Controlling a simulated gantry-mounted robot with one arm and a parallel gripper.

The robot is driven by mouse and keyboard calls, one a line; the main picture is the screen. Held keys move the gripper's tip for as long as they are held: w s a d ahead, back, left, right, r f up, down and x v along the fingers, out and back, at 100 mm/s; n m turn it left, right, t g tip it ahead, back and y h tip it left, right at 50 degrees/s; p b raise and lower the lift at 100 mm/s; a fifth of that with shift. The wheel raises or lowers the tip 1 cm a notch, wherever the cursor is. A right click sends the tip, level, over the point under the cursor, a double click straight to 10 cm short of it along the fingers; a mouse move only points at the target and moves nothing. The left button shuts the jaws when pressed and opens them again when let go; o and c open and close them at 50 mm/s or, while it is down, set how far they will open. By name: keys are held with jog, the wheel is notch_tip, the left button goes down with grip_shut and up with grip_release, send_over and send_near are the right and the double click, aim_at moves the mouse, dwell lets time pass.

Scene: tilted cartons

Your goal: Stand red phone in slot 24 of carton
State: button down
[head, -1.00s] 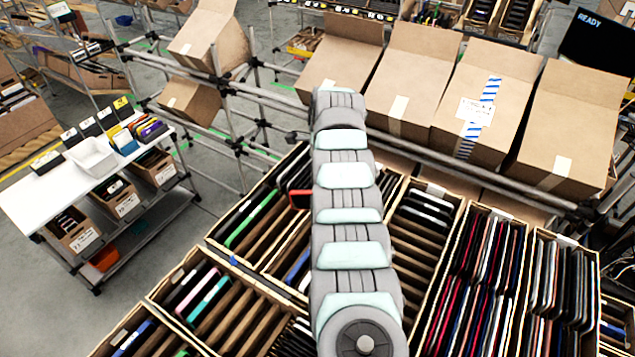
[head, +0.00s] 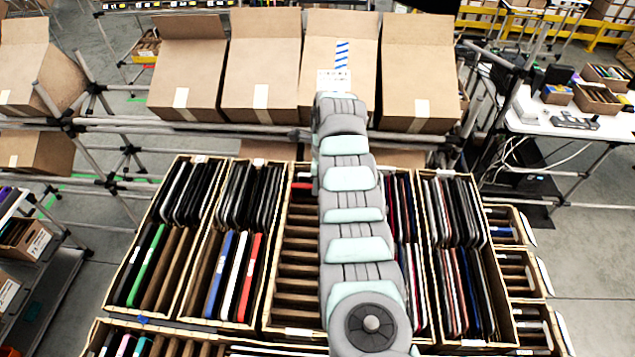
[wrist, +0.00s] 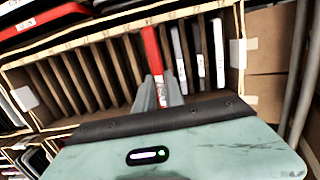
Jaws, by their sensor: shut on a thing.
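My gripper (wrist: 158,92) is shut on a red phone (wrist: 152,52), which points away from its fingers in the wrist view. A small red part (head: 302,185) also shows just left of my arm in the head view, where the arm hides the fingers. Beyond the phone is a slotted carton (wrist: 181,14) with bare slots on the left and several dark or grey phones on the right. I cannot tell whether the held phone is inside a slot or above it. In the head view, my arm covers part of a carton with many empty slots (head: 296,270).
Another carton to the left holds blue, white and red (head: 251,277) phones. A carton (head: 450,180) to the right is packed with dark phones. Open brown boxes (head: 262,60) stand on a pipe rack behind. A white table (head: 570,122) is at the far right.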

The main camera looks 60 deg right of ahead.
aim_at(316, 202)
jog(key=shift+a+f+b, duration=0.1)
jog(key=shift+f+b, duration=1.9)
jog(key=shift+f, duration=1.55)
jog(key=shift+f+b, duration=0.85)
jog(key=shift+f, duration=0.05)
jog(key=shift+f+b, duration=0.3)
jog(key=shift+b, duration=0.15)
jog(key=c, duration=1.3)
grip_release()
jog(key=shift+c, duration=0.2)
jog(key=r, duration=0.3)
jog(key=r+b, duration=0.1)
jog(key=r, duration=0.3)
jog(key=s+r, duration=0.1)
jog(key=r, duration=0.2)
jog(key=shift+s+d+r, duration=0.1)
jog(key=shift+d+r, duration=0.2)
jog(key=shift+r, duration=0.05)
jog(key=shift+r, duration=0.1)
